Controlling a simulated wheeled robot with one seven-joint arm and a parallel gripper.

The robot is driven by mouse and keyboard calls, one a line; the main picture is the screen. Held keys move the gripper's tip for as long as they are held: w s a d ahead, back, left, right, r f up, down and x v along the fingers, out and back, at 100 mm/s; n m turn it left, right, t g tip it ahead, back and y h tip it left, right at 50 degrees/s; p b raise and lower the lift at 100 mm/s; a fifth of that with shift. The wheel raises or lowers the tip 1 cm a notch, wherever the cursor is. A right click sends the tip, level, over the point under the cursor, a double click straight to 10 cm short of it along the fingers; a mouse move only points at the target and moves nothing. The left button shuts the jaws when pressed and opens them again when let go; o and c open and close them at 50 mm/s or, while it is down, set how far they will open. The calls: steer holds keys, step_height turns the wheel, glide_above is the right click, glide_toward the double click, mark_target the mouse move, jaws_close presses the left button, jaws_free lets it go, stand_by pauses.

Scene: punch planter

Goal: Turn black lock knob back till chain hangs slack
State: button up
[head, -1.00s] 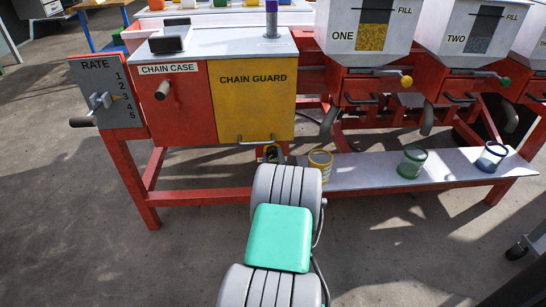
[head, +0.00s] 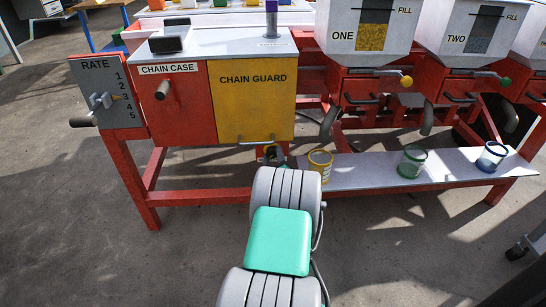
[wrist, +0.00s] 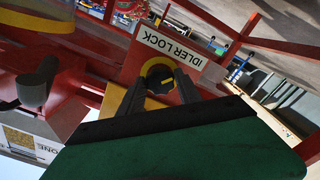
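The black lock knob (wrist: 160,84) shows in the wrist view, with a yellow mark on its face and a yellow ring around it. It sits on a red panel below the upside-down "IDLER LOCK" label (wrist: 168,44). My gripper (wrist: 161,78) is in front of it, its two dark fingers apart, one on either side of the knob. I cannot tell whether they touch it. In the head view my arm reaches to the lock (head: 270,153), low beneath the yellow chain guard (head: 252,100), and partly hides it. The chain is not visible.
The red chain case (head: 182,112) and the grey rate lever plate (head: 108,100) are left of the guard. A yellow-banded cup (head: 320,165) stands close right of my arm on a pale shelf (head: 375,172). Hopper one (head: 343,39) is above. Floor at front is clear.

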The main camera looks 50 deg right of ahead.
steer(key=o, duration=0.4)
steer(key=shift+s, duration=0.1)
steer(key=v, duration=0.7)
steer(key=shift+s+a+p, duration=0.2)
steer(key=shift+a+p, duration=0.05)
steer(key=shift+p, duration=0.2)
